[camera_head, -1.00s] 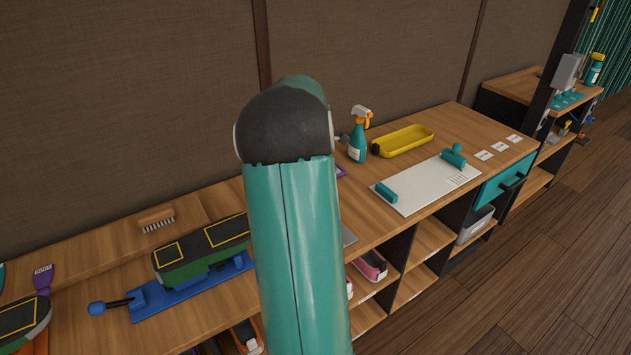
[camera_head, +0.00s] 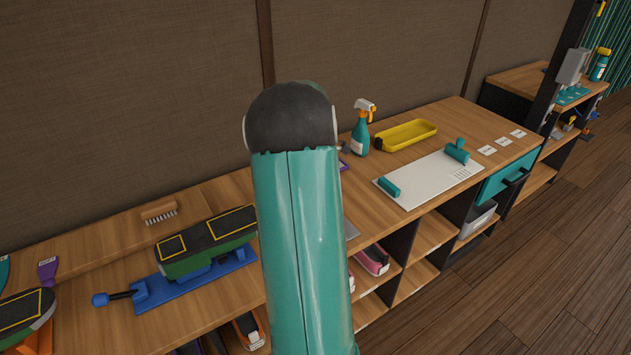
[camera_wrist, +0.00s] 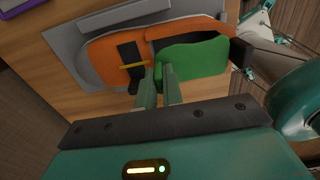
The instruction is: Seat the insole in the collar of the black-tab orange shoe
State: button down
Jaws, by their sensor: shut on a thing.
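In the wrist view an orange shoe (camera_wrist: 100,62) lies on a grey plate (camera_wrist: 70,43), with a dark opening, a black strap-like piece (camera_wrist: 128,58) and a small yellow bar. A black block (camera_wrist: 241,54) shows at its right end. My gripper (camera_wrist: 160,75) is shut on the green insole (camera_wrist: 195,60) at its left end. The insole overlaps the shoe and its dark opening in this view. I cannot tell whether it is inside the collar or above it. In the head view my arm hides the gripper, insole and shoe.
In the head view a spray bottle (camera_head: 361,130), yellow tray (camera_head: 407,135) and white board (camera_head: 425,179) stand right of my arm. A green-and-black piece on a blue stand (camera_head: 195,281) and a brush (camera_head: 159,211) lie left. Shelves hold shoes below the bench.

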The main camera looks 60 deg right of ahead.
jog(key=shift+f, duration=0.45)
jog(key=shift+f, duration=1)
dwell(1.3)
jog(key=c, duration=1.5)
grip_release()
jog(key=shift+o, duration=0.2)
notch_tip(320, 180, up, 14)
